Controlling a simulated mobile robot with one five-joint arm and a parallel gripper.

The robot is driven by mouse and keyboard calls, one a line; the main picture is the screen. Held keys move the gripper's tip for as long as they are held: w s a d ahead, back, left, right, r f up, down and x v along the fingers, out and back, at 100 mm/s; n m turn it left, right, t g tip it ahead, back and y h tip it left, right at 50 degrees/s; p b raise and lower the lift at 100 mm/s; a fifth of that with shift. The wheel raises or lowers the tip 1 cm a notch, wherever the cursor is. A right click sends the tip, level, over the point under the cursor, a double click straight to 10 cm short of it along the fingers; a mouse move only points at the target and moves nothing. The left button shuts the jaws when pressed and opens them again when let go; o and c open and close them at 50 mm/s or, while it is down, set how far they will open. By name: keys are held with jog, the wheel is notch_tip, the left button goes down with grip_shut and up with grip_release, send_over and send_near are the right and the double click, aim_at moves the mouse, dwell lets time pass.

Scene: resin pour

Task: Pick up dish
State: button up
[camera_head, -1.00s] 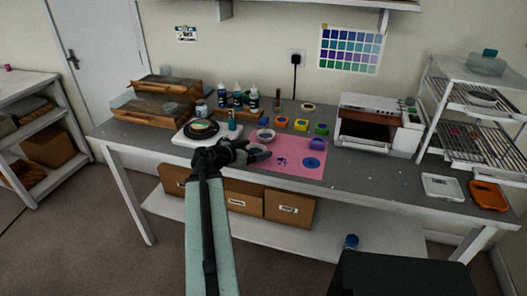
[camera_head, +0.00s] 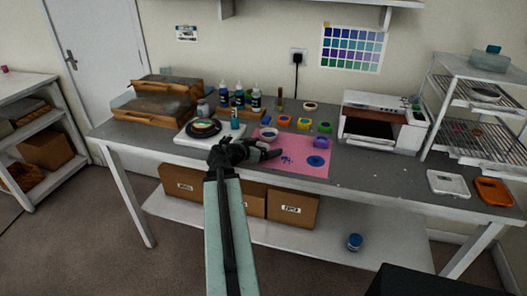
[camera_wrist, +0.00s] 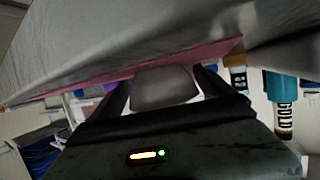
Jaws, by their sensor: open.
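A small pale dish (camera_head: 269,134) sits at the left part of the pink mat (camera_head: 300,171) on the grey workbench. My gripper (camera_head: 272,151) is just in front of it, low over the mat's left side, with its fingers pointing right. In the wrist view, which looks upside down, a rounded grey shape (camera_wrist: 165,88), seemingly the dish, shows between the two spread fingers. The gripper is open, and I cannot tell whether either finger touches the dish.
A white slab with a dark round piece (camera_head: 205,128) lies to the left. Dropper bottles (camera_head: 239,98) stand behind. Coloured cups (camera_head: 304,124) and a purple cup (camera_head: 320,142) are to the right. A white oven (camera_head: 383,122) stands farther right, with bare bench before it.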

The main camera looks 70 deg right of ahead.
jog(key=shift+w, duration=0.25)
jog(key=c, duration=1.5)
jog(key=shift+o, duration=0.2)
notch_tip(320, 180, up, 10)
jog(key=p, duration=1)
